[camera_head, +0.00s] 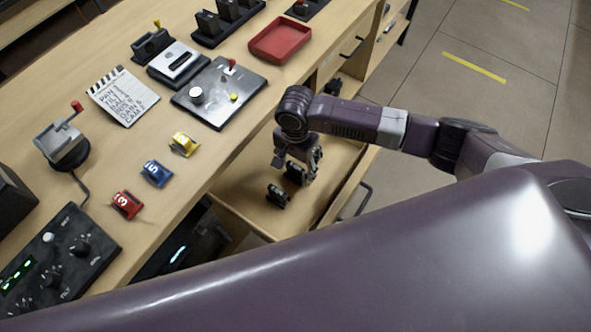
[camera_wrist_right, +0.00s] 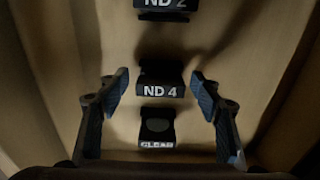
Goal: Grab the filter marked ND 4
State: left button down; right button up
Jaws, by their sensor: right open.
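The filter marked ND 4 (camera_wrist_right: 160,88) is a small black block with white lettering. In the right wrist view it lies between the two fingertips of my right gripper (camera_wrist_right: 162,93), with a gap on each side. The gripper is open and empty. Filters marked ND 2 (camera_wrist_right: 165,6) and CLEAR (camera_wrist_right: 157,128) lie in line with it, above and below in that view. In the head view my right gripper (camera_head: 299,176) reaches down into an open wooden drawer (camera_head: 320,150). The labels cannot be read there. My left gripper is out of view.
A dark filter (camera_head: 277,196) lies in the drawer beside the gripper. The desk above carries a red tray (camera_head: 281,39), a joystick panel (camera_head: 220,92) and red (camera_head: 127,204), blue (camera_head: 156,173) and yellow (camera_head: 184,144) numbered blocks. The drawer walls are close on both sides.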

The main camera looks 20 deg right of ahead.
jog(key=c, duration=1.2)
jog(key=shift+r, duration=0.1)
jog(key=shift+c, duration=0.2)
